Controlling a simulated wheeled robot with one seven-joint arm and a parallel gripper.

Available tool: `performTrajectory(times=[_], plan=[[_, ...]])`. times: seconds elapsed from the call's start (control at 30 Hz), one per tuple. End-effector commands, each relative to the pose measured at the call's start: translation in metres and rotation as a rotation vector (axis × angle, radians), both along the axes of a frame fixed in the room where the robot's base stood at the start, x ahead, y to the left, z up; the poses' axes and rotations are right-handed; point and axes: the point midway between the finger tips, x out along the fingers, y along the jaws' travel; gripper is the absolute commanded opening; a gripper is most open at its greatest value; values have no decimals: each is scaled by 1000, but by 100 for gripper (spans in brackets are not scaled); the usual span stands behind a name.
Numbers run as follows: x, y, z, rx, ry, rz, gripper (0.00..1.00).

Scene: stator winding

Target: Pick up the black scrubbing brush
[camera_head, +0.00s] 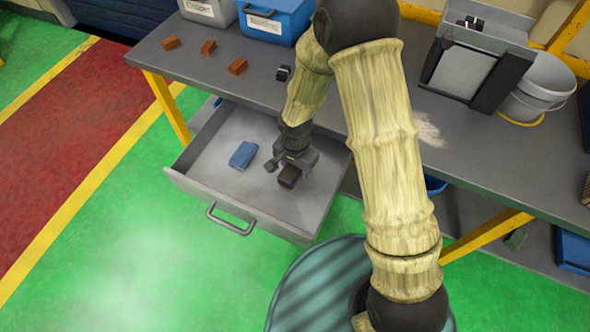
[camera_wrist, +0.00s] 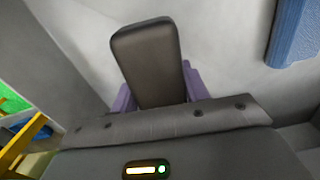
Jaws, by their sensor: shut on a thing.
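The black scrubbing brush (camera_head: 289,177) is in the open grey drawer (camera_head: 190,181), near its right side. In the wrist view the brush (camera_wrist: 147,62) is a dark block with rounded edges between the purple fingertips of my gripper (camera_wrist: 158,88). My gripper (camera_head: 283,167) reaches down into the drawer and is shut on the brush. The brush's underside is hidden, so I cannot tell whether it touches the drawer floor.
A blue cloth-like item (camera_head: 242,155) lies left of my gripper in the drawer; it also shows in the wrist view (camera_wrist: 293,32). The grey workbench (camera_head: 225,88) above holds several reddish-brown blocks, a blue bin (camera_head: 272,20) and a white bucket (camera_head: 545,82).

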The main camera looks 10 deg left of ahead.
Motion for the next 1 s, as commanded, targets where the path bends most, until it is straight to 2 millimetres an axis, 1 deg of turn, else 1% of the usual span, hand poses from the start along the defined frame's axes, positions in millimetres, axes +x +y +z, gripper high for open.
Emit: performTrajectory(times=[0.03, 0.3, 0.43, 0.6, 1.0], plan=[[1, 0, 9, 3, -3, 1, 19], [0, 1, 62, 1, -5, 2, 19], [0, 2, 80, 1, -5, 3, 19], [0, 1, 87, 0, -1, 5, 19], [0, 1, 86, 0, -1, 3, 19]])
